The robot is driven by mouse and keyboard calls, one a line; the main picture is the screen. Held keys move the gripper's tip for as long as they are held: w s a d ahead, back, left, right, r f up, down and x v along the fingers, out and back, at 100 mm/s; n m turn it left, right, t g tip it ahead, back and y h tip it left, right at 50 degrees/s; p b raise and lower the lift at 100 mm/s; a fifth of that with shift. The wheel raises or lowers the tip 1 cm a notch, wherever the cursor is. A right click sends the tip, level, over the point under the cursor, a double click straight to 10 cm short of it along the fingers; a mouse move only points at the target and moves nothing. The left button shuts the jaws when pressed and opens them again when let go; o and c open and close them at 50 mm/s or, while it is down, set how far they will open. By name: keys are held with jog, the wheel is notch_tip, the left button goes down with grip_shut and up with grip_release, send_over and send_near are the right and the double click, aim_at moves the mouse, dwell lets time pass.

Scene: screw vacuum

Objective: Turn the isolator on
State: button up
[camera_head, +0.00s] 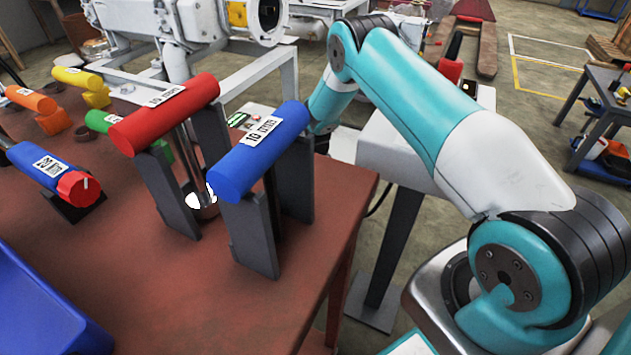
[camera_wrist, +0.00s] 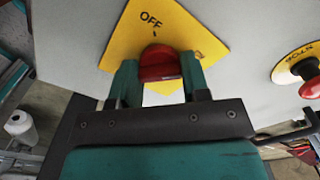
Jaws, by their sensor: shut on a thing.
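The isolator shows in the wrist view as a red knob (camera_wrist: 160,64) on a yellow plate (camera_wrist: 193,30) marked "OFF", fixed to a pale grey panel. My gripper (camera_wrist: 160,76) has one teal finger on each side of the red knob and is shut on it. Part of the knob and the lower part of the plate are hidden by the fingers. In the head view my arm reaches behind the blue cylinder, and the gripper and isolator are hidden there.
A red stop button (camera_wrist: 312,88) sits on the panel right of the isolator. In the head view, a red-brown table (camera_head: 185,290) holds a blue cylinder (camera_head: 240,170) and a red cylinder (camera_head: 150,120) on dark stands close to my arm. A blue bin (camera_head: 40,310) is at lower left.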

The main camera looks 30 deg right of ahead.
dwell(0.4)
jog(key=o, duration=0.9)
notch_tip(320, 180, up, 18)
jog(key=p, duration=0.2)
jog(key=shift+f+p, duration=0.25)
jog(key=shift+p, duration=0.15)
